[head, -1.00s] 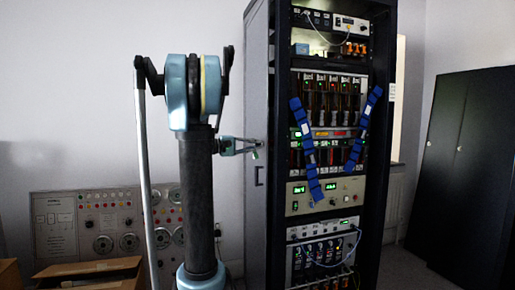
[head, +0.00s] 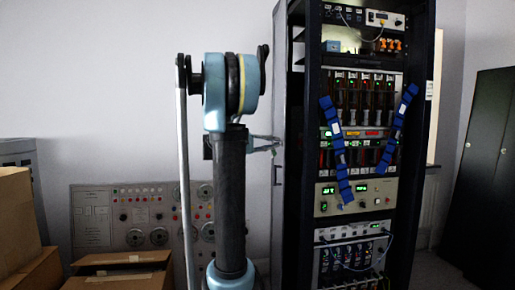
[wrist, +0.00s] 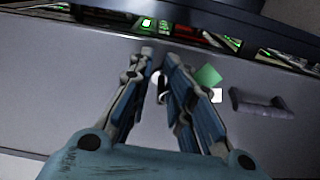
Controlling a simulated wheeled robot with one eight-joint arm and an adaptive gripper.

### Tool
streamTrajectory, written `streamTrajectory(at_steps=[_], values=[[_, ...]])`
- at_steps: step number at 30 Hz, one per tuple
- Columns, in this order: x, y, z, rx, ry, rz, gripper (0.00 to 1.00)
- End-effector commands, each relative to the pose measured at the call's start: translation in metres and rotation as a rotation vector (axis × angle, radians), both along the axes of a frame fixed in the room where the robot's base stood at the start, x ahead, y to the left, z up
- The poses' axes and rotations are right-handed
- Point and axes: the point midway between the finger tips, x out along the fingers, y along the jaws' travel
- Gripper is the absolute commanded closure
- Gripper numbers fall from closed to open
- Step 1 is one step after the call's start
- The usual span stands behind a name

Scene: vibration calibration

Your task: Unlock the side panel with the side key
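The side panel (wrist: 60,75) fills much of the wrist view as a grey surface; its narrow edge shows on the rack's left side in the head view (head: 278,215). My gripper (wrist: 161,56) is close to the panel, its two fingers drawn near each other with a narrow gap between the tips. A small white and dark piece (wrist: 160,86) shows in that gap; I cannot tell whether it is the side key or a lock. In the head view my arm hides much of the gripper (head: 268,145).
A dark handle (wrist: 258,103) sits on the panel to the right of my gripper. The rack (head: 418,150) holds lit instruments and blue straps. Cardboard boxes (head: 18,215) and a control board (head: 92,222) stand at the left. A dark cabinet (head: 488,165) stands at the right.

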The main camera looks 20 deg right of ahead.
Motion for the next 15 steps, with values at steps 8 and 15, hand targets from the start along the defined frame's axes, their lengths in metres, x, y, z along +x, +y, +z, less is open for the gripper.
streamTrajectory(at_steps=[8,15], values=[[-0.007,0.017,-0.005,0.005,0.002,-0.018,0.72],[-0.003,0.030,-0.005,0.005,0.003,-0.017,0.72]])
